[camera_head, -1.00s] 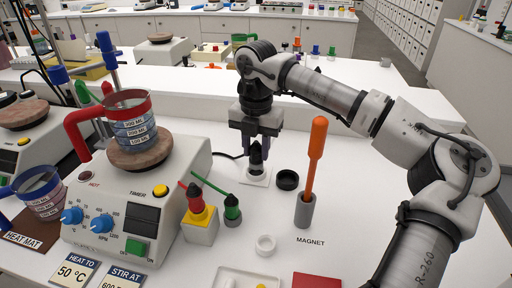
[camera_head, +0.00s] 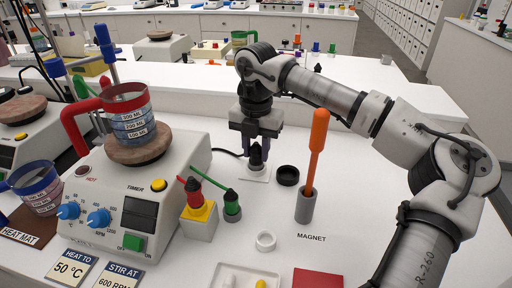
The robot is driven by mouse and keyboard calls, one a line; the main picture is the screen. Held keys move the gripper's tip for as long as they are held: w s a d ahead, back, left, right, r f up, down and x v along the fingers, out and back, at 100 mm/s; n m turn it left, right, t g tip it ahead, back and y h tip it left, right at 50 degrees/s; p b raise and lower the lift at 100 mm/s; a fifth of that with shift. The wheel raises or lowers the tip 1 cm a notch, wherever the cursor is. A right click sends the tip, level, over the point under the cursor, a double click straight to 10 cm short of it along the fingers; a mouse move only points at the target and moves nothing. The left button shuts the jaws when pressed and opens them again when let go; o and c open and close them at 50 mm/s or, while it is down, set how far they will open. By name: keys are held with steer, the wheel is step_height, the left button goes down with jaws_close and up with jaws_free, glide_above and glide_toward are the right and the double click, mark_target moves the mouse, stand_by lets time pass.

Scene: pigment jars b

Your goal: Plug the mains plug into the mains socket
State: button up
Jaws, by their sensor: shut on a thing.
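The black mains plug (camera_head: 256,157) stands upright, with a black cable (camera_head: 226,152) running off to the left. My gripper (camera_head: 256,150) points down and is shut on the plug's sides. Under the plug is a white square plate (camera_head: 255,178), which looks like the mains socket on the white bench. The plug's lower end is at the plate. I cannot tell whether its pins are in, as the contact is small and hidden.
A hotplate (camera_head: 180,160) with a red-handled beaker (camera_head: 128,119) stands left. Red (camera_head: 194,194) and green (camera_head: 232,206) plugs stand in front. A black ring (camera_head: 288,176) and an orange-handled rod in a grey holder (camera_head: 305,207) are close on the right.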

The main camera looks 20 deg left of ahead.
mark_target(256, 146)
steer(key=shift+f, duration=0.4)
steer(key=o, duration=1.1)
steer(key=shift+c, duration=0.2)
steer(key=shift+r, duration=0.1)
step_height(256, 146, up, 14)
steer(key=b, duration=0.1)
